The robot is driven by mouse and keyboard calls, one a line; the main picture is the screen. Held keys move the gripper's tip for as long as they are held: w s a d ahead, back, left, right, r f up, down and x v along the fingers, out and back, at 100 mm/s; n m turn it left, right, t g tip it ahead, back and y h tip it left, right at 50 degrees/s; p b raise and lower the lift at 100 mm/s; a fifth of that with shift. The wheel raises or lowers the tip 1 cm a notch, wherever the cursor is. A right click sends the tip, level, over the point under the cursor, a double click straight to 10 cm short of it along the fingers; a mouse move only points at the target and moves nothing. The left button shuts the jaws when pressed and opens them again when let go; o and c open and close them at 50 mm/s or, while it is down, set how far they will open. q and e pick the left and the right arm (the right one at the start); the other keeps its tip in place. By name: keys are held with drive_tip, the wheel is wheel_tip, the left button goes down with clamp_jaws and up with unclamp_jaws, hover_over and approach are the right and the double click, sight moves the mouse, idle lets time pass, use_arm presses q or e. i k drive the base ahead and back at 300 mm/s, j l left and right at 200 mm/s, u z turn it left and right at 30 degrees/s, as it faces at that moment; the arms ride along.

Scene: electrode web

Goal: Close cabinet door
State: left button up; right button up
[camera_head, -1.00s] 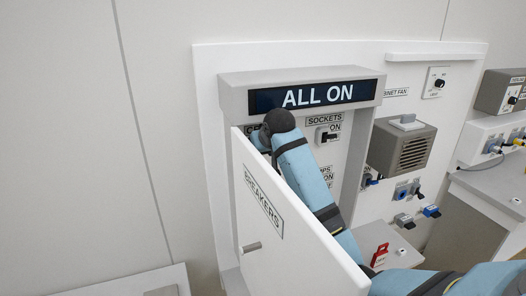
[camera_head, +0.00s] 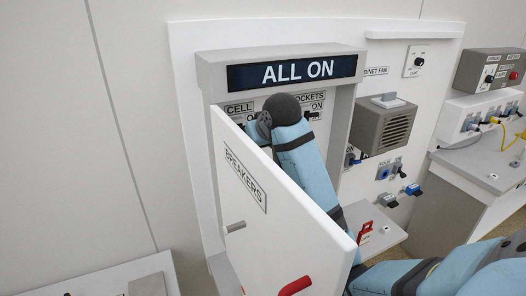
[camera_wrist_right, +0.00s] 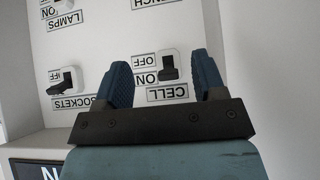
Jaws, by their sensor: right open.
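The white cabinet door (camera_head: 262,210), labelled BREAKERS, stands open in the head view, swung out from the grey cabinet frame (camera_head: 205,75). A grey knob (camera_head: 235,227) and a red handle-like bar (camera_head: 296,286) show on its outer face. My right arm reaches behind the door into the cabinet, with the gripper mostly hidden there. In the wrist view my right gripper (camera_wrist_right: 160,64) is open and empty, with its blue fingers apart in front of the CELL breaker switch (camera_wrist_right: 168,68). I cannot tell whether it touches the switch. My left gripper is out of view.
An ALL ON display (camera_head: 292,72) sits above the opening. The SOCKETS switch (camera_wrist_right: 68,80) is beside the CELL switch. Right of the cabinet are a grey vented box (camera_head: 385,125) and blue connectors (camera_head: 412,189). A low white surface (camera_head: 90,275) is at lower left.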

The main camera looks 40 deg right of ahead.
sight(278, 242)
drive_tip(key=k, duration=1)
